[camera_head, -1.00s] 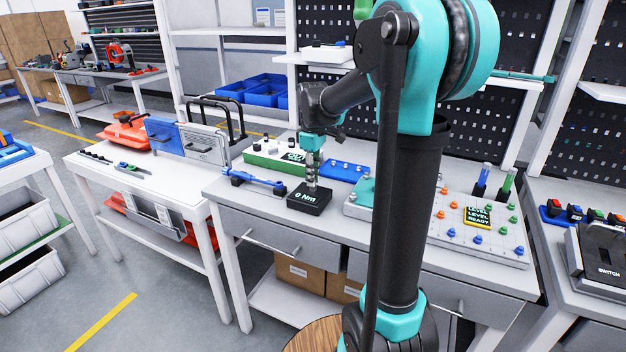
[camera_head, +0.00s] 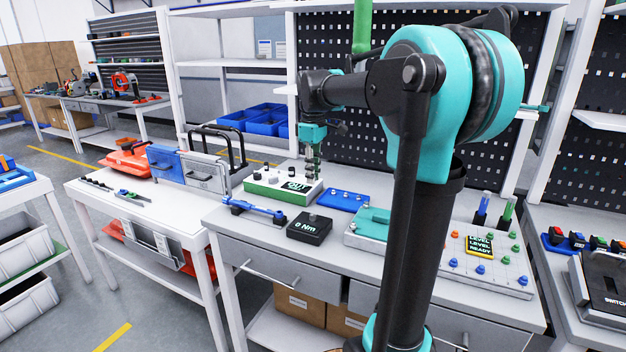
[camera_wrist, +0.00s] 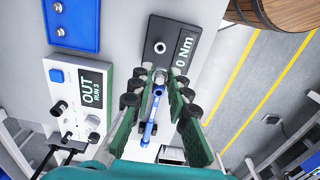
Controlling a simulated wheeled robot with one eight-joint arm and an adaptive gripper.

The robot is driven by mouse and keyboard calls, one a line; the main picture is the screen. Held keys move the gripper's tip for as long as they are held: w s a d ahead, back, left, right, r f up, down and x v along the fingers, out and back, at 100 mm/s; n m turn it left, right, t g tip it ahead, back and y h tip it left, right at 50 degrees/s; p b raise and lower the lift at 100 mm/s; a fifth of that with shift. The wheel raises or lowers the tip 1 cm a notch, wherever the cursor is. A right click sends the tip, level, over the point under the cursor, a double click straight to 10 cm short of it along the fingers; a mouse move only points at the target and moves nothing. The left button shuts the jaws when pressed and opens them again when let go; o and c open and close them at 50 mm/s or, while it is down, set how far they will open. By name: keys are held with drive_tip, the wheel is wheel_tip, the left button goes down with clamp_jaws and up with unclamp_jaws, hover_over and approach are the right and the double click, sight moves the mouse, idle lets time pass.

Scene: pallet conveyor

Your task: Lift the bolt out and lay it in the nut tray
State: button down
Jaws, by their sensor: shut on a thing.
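My gripper (camera_head: 313,178) hangs above the bench, raised over the black block marked 0 Nm (camera_head: 309,231). In the wrist view its fingertips (camera_wrist: 159,76) are close together on a small grey piece, which I take to be the bolt (camera_wrist: 159,77); most of it is hidden by the fingers. The block (camera_wrist: 163,67) shows an open round ring on its top face. A flat blue tray (camera_head: 343,200) with small round pieces at its corners lies behind and right of the block; it may be the nut tray. Its edge shows in the wrist view (camera_wrist: 73,27).
A green-and-white box marked OUT (camera_head: 283,187) stands behind the block. A blue wrench-like tool (camera_head: 253,209) lies to the left. A grey fixture with a teal top (camera_head: 370,222) is to the right. Bare bench shows in front of the block.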

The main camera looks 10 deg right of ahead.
drive_tip(key=shift+r, duration=1.95)
